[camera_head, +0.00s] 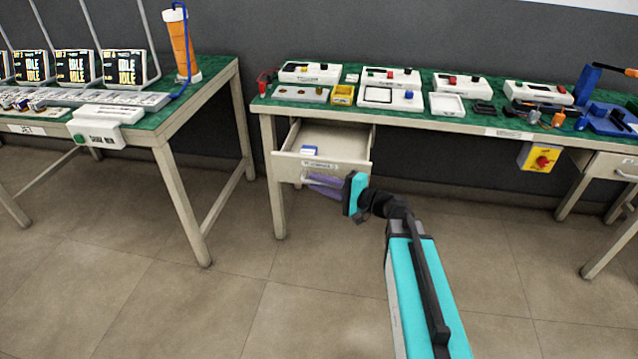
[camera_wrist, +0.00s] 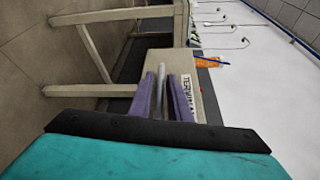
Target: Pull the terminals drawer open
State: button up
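The terminals drawer (camera_head: 345,141) is under the left end of the right-hand workbench. It is pulled well out, and its inside shows. Its front carries a label, partly readable as "TERMINA" in the wrist view (camera_wrist: 187,95). A pale bar handle (camera_wrist: 161,72) runs across the drawer front. My gripper (camera_head: 322,185) is at the drawer front, with its purple fingers (camera_wrist: 163,90) on either side of the handle. They look closed on the bar, with little or no gap visible. A small blue and white item (camera_head: 309,150) lies in the drawer.
The workbench (camera_head: 455,121) carries several white units and small parts. A yellow switch box with a red knob (camera_head: 540,158) hangs under its front edge. Another drawer (camera_head: 615,168) is at far right. A second bench (camera_head: 180,125) stands left. The floor in front is clear.

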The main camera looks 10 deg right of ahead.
jog(key=p+v, duration=0.1)
jog(key=v, duration=1.2)
jog(key=shift+s+d, duration=0.15)
jog(key=shift+d, duration=0.1)
jog(key=s+a+f+n+g+p, duration=0.1)
jog(key=s+a+f+g+p, duration=0.2)
jog(key=a, duration=0.4)
jog(key=s+a+f+g+p, duration=0.2)
jog(key=a+f+p, duration=0.15)
jog(key=a, duration=0.25)
jog(key=s+a+f+n+g+h+p, duration=0.1)
jog(key=s+a+f+n+g+p, duration=0.15)
jog(key=s+f, duration=0.4)
jog(key=s+a+f+n+g+h+p, duration=0.1)
jog(key=s+a+f+g+p, duration=0.15)
jog(key=s+f+g, duration=0.35)
jog(key=s+d+f+n+g+h+p, duration=0.25)
jog(key=s+f+h, duration=0.35)
jog(key=s, duration=0.8)
jog(key=s+d+f+n+h, duration=0.1)
jog(key=s+d+f+h, duration=0.1)
jog(key=d, duration=0.4)
jog(key=s+d+f+n+h, duration=0.2)
jog(key=d+f+h, duration=0.1)
jog(key=d, duration=0.3)
jog(key=shift+s, duration=0.2)
